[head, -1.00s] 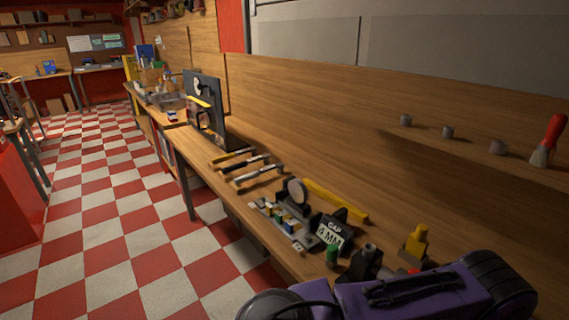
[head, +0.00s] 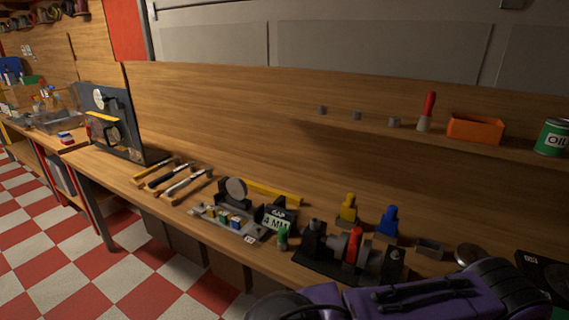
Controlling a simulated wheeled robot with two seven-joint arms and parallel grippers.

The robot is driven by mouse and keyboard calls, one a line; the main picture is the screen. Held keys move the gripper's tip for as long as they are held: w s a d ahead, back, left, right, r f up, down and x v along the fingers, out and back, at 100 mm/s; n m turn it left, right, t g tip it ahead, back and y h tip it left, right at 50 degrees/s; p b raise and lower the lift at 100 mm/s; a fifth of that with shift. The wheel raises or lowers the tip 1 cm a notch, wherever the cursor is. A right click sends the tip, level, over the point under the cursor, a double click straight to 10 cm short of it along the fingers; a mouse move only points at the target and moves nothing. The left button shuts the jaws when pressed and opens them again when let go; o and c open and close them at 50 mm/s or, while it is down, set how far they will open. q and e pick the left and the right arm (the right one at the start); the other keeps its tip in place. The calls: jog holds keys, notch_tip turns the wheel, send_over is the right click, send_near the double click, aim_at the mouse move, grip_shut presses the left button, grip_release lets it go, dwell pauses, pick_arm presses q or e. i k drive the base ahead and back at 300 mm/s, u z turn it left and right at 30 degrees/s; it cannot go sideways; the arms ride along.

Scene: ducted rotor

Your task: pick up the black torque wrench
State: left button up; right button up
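Three long tools lie side by side on the wooden bench, left of the middle in the head view. The middle one looks mostly black (head: 167,175) and may be the black torque wrench, but it is too small to be sure. The front one has a silver shaft and a dark end (head: 187,186). The rear one has a yellowish part (head: 153,169). They appear to rest across low supports. Neither of my grippers shows in this view.
A dark panel (head: 128,140) stands left of the tools. To their right are a round-disc fixture with coloured blocks (head: 228,216), a yellow bar (head: 270,192), a "4 MM" sign (head: 277,224) and a dark vise-like device (head: 318,248). A shelf above holds an orange bin (head: 474,128).

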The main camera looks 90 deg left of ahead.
aim_at(191, 165)
jog(key=z, duration=0.15)
jog(key=i, duration=0.6)
jog(key=u, duration=5.15)
jog(key=i, duration=2.5)
jog(key=z, duration=2.95)
